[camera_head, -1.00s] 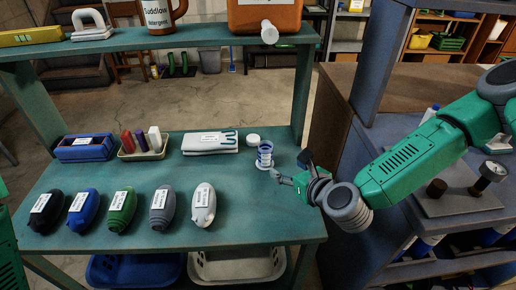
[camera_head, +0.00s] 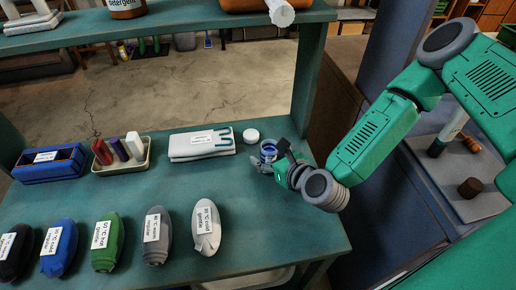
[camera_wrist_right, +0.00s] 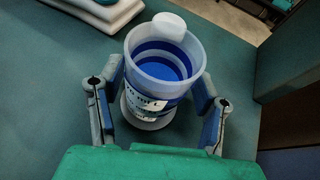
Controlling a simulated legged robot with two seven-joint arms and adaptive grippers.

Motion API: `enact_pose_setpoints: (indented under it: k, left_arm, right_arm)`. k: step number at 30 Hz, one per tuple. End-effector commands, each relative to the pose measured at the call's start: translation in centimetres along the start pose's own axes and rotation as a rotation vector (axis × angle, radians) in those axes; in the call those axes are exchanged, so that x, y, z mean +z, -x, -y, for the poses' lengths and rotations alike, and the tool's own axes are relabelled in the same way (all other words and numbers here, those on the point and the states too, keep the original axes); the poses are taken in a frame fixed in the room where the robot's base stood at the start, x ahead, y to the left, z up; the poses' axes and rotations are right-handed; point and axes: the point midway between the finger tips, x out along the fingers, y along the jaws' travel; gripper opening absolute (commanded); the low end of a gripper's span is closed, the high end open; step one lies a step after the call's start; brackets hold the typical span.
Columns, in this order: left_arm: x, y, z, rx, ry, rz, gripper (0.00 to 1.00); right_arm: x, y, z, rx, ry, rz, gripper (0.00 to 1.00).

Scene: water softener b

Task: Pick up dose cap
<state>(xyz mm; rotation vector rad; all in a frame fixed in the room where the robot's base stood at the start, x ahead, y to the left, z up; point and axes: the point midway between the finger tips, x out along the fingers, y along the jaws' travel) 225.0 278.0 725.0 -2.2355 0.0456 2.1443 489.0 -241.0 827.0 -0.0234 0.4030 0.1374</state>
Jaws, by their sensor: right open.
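The dose cap, a small translucent cup with blue bands (camera_head: 268,149), stands upright on the green table near its right end. In the right wrist view the cup (camera_wrist_right: 160,82) shows large, with a white label and a pale base disc. My right gripper (camera_head: 270,159) is open at the cup. In the wrist view its two fingers (camera_wrist_right: 162,92) are on either side of the cup, with the right finger very near its wall; contact cannot be told. A round white piece (camera_wrist_right: 170,25) overlaps the far rim. My left gripper is not in view.
A white round lid (camera_head: 251,135) lies just behind the cup. A folded white cloth (camera_head: 200,146), a tray (camera_head: 122,163) of coloured sticks and a blue box (camera_head: 50,165) stand to the left. Several labelled rolled bundles (camera_head: 157,236) lie in front. A shelf (camera_head: 170,28) runs above.

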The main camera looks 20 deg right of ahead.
Motion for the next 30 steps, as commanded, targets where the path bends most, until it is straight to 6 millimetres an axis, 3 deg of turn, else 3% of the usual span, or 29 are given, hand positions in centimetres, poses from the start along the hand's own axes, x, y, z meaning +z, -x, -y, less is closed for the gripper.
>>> enact_pose_setpoints:
  k: [5,6,10,14,15,21,30]
  left_arm:
    - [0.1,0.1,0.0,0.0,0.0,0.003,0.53]
    - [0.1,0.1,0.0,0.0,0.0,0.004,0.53]
    - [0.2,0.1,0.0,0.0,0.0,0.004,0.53]
    - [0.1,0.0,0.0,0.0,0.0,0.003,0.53]
    - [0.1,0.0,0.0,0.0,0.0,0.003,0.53]
    - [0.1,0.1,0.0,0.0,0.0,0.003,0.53]
    - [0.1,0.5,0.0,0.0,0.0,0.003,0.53]
  right_arm:
    - [0.0,0.5,-0.1,0.002,0.0,0.002,0.59]
    - [0.0,0.5,-0.1,0.002,-0.001,0.002,0.52]
    - [-0.1,0.2,0.1,0.001,-0.001,0.0,0.07]
    - [-0.1,0.0,0.1,0.0,-0.001,-0.003,0.05]
    - [-0.2,0.0,0.1,0.0,-0.001,-0.004,0.0]
    - [0.2,0.3,0.2,-0.002,-0.001,-0.007,0.0]
    - [5.6,2.5,0.1,0.0,-0.004,0.001,0.0]
